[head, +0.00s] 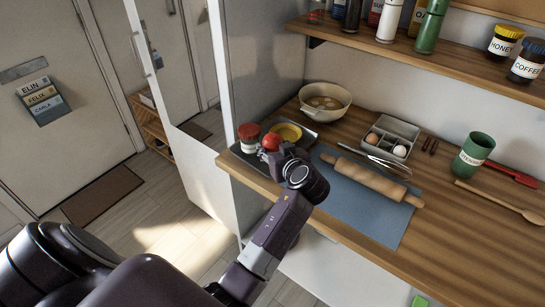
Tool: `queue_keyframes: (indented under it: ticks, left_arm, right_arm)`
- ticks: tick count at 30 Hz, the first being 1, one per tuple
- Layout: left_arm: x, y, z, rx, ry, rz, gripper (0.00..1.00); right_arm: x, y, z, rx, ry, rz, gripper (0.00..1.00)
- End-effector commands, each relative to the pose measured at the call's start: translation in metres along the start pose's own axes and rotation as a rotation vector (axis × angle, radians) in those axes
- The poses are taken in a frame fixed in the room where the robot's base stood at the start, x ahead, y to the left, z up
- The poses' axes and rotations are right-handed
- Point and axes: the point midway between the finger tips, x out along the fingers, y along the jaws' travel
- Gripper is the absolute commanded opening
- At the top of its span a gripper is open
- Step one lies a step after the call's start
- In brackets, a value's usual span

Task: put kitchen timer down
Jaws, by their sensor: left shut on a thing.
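The kitchen timer, a small round red thing (271,141), is at my left gripper's fingertips over the grey tray, at the left end of the wooden counter. My left gripper (274,151) is shut on it; the fingers and wrist hide its lower part. I cannot tell whether the timer touches the tray (307,138). My right gripper is not in view.
A red jar (249,138) stands left of the timer and a yellow dish (288,131) behind it. A shelf (465,62) hangs above.

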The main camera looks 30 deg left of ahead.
Motion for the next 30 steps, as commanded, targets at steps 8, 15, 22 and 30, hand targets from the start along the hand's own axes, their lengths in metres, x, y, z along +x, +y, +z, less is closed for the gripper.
queue_keyframes:
  ticks: [8,15,22,30]
  left_arm:
    - [0.013,0.0,0.029,0.005,0.001,-0.001,0.17]
    - [0.019,0.0,0.045,-0.001,0.002,0.001,0.17]
    - [0.019,0.0,0.046,-0.001,0.001,0.001,0.17]
    - [0.019,0.0,0.045,0.0,0.001,0.001,0.6]
  right_arm:
    - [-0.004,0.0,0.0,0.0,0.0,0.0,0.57]
    - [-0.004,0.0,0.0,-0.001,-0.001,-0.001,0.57]
    - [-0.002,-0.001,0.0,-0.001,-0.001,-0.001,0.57]
    - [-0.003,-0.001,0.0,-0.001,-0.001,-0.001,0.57]
